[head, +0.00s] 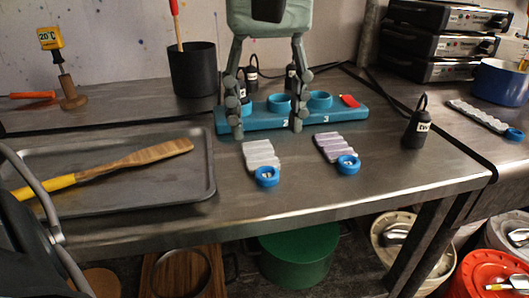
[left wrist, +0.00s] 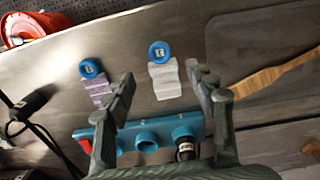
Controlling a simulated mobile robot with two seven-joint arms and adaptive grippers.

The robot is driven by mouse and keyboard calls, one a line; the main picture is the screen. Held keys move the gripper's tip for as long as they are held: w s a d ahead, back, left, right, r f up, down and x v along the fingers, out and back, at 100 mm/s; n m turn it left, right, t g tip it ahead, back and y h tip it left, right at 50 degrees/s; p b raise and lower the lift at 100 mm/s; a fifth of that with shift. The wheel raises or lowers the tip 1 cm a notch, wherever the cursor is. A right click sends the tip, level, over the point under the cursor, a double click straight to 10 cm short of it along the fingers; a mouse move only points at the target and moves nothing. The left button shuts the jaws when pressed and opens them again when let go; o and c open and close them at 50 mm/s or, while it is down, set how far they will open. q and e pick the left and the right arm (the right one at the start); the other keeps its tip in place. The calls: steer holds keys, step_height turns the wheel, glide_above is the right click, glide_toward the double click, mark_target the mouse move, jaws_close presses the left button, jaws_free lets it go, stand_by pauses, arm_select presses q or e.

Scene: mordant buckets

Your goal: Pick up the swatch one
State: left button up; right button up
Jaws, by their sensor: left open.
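A whitish ribbed swatch (head: 261,155) with a blue ring tag (head: 267,177) lies on the steel bench. A lilac-grey swatch (head: 333,147) with its own blue ring lies to its right. A third, pale swatch (head: 477,115) lies on the right-hand bench. The tag markings are too small to read, so I cannot tell which is swatch one. My left gripper (head: 267,129) is open and empty, fingers down over the blue rack, just behind the whitish swatch. In the left wrist view the whitish swatch (left wrist: 165,80) shows between the fingers, the lilac one (left wrist: 98,91) outside them.
The blue rack (head: 255,124) has round holders and stands under my gripper. A tray (head: 110,205) with a wooden paddle is at left. A black labelled weight (head: 417,128) stands right of the lilac swatch. Bench is clear in front of the swatches.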

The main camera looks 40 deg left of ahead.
mark_target(268, 173)
arm_select(q)
steer(key=f, duration=0.7)
steer(key=shift+s+d, duration=0.3)
steer(key=c, duration=1)
